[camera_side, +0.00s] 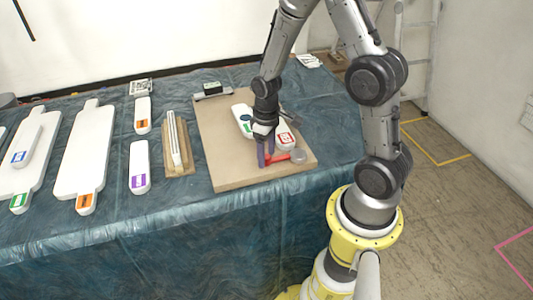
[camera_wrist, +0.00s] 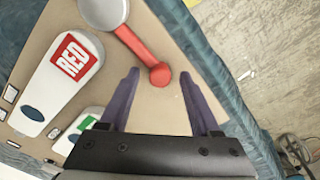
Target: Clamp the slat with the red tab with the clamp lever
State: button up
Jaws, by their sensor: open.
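The slat with the red tab (camera_side: 284,138) lies on the brown board (camera_side: 228,168); in the wrist view this white slat (camera_wrist: 58,88) shows a red label reading RED and a blue oval. The clamp lever is a red bar (camera_side: 281,158) joined to a grey disc (camera_side: 299,156). In the wrist view, the red lever (camera_wrist: 148,58) runs from the disc (camera_wrist: 103,12) to a round red end. The disc appears beside the slat's labelled end, not over it. My gripper (camera_wrist: 160,76) is open, pointing down, its purple fingers either side of the lever's round end; contact cannot be told.
A slat with a green tab (camera_wrist: 85,128) lies close to the red one, partly hidden by my gripper. White boards (camera_side: 84,150), a purple-tabbed slat (camera_side: 139,165) and a wooden holder (camera_side: 178,145) stand left on the blue cloth. The board's front left is clear.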

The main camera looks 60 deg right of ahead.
jog(key=shift+f, duration=0.2)
grip_shut()
jog(key=shift+s, duration=0.1)
dwell(1.3)
